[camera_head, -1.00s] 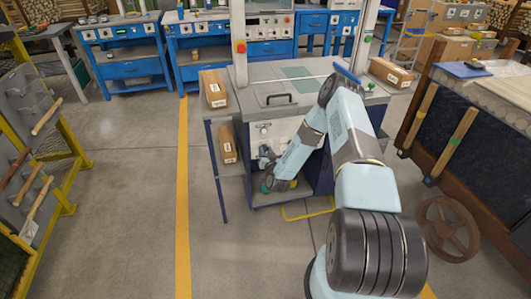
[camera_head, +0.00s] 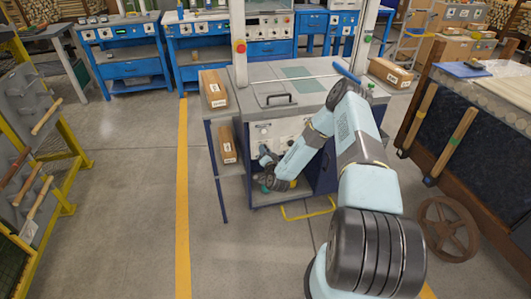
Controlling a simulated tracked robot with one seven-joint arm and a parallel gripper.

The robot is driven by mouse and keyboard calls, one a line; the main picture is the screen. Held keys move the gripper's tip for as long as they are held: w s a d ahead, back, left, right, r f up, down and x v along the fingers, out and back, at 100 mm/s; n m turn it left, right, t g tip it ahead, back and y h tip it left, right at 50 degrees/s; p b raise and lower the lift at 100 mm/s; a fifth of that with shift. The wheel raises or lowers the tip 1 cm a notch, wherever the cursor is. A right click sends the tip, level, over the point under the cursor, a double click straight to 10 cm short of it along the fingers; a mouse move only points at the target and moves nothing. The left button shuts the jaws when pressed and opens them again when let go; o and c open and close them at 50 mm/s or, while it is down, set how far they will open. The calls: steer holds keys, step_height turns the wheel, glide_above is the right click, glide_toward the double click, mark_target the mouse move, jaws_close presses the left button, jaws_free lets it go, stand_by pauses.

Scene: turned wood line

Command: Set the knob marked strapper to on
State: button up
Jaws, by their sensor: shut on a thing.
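The strapping machine (camera_head: 310,71) stands in the middle, with a pale control panel (camera_head: 287,128) on its front, below the top. My arm reaches down to this panel from the right. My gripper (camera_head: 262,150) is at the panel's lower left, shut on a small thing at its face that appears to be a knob. The fingers and wrist hide most of that knob, so its pointer and setting cannot be read. The panel's markings are too small to read, so I cannot confirm the strapper label.
Brown cartons (camera_head: 214,89) sit on the side stand left of the machine, one on top and one lower. A yellow-framed tool rack (camera_head: 60,165) is at the far left. A dark bench with a handwheel (camera_head: 446,228) is at the right. The floor at left centre is clear.

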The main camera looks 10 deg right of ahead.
steer(key=shift+d+f, duration=0.1)
steer(key=shift+d, duration=0.15)
steer(key=o, duration=1)
steer(key=shift+a, duration=0.1)
steer(key=shift+o, duration=0.2)
steer(key=shift+s, duration=0.15)
steer(key=s, duration=1.3)
steer(key=shift+s, duration=0.3)
steer(key=shift+w, duration=0.1)
